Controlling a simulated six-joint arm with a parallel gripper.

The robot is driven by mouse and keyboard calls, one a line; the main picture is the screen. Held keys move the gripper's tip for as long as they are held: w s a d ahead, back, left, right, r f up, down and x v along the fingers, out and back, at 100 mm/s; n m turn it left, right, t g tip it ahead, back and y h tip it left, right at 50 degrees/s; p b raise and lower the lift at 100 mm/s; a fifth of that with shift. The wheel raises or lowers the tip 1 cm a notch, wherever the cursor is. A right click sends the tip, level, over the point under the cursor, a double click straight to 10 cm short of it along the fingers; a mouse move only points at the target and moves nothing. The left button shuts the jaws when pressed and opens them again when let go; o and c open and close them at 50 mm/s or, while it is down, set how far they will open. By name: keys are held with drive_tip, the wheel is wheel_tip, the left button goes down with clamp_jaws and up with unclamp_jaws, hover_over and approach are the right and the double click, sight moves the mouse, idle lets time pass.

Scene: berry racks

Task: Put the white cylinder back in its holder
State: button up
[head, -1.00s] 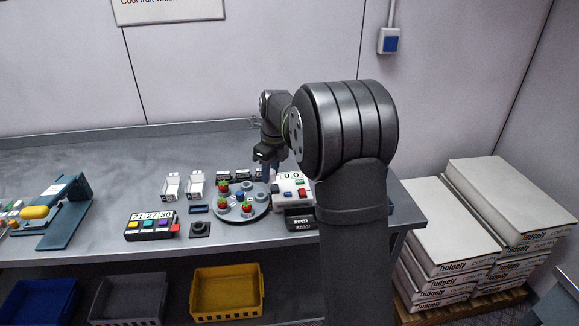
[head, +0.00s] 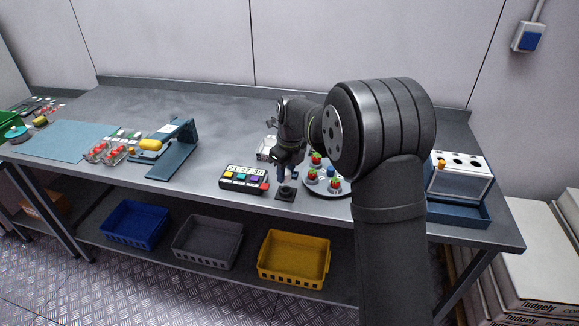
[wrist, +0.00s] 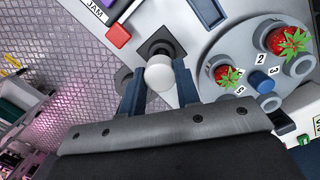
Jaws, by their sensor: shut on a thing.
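The white cylinder (wrist: 160,74) shows in the wrist view as a pale round end between my two blue fingers. My gripper (wrist: 160,88) is shut on it. The holder, a black square base (wrist: 155,34) with a raised round middle, lies just beyond the cylinder in the wrist view and is partly covered by it. In the head view the holder (head: 286,194) sits near the table's front edge, and my gripper (head: 285,176) is directly above or slightly behind it. I cannot tell whether the cylinder touches the holder. The cylinder is not clear in the head view.
A round grey plate (wrist: 208,47) with strawberries stands close to the right of the holder. A timer with coloured buttons (head: 243,179) stands close to the left. A blue stand (head: 173,160) is farther left. A white rack (head: 460,176) stands on the right.

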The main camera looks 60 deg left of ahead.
sight(286, 181)
drive_tip(key=shift+f, duration=1.75)
drive_tip(key=shift+f, duration=0.25)
drive_tip(key=o, duration=1.1)
drive_tip(key=shift+o, duration=0.2)
drive_tip(key=shift+r, duration=3.55)
drive_tip(key=shift+d, duration=0.1)
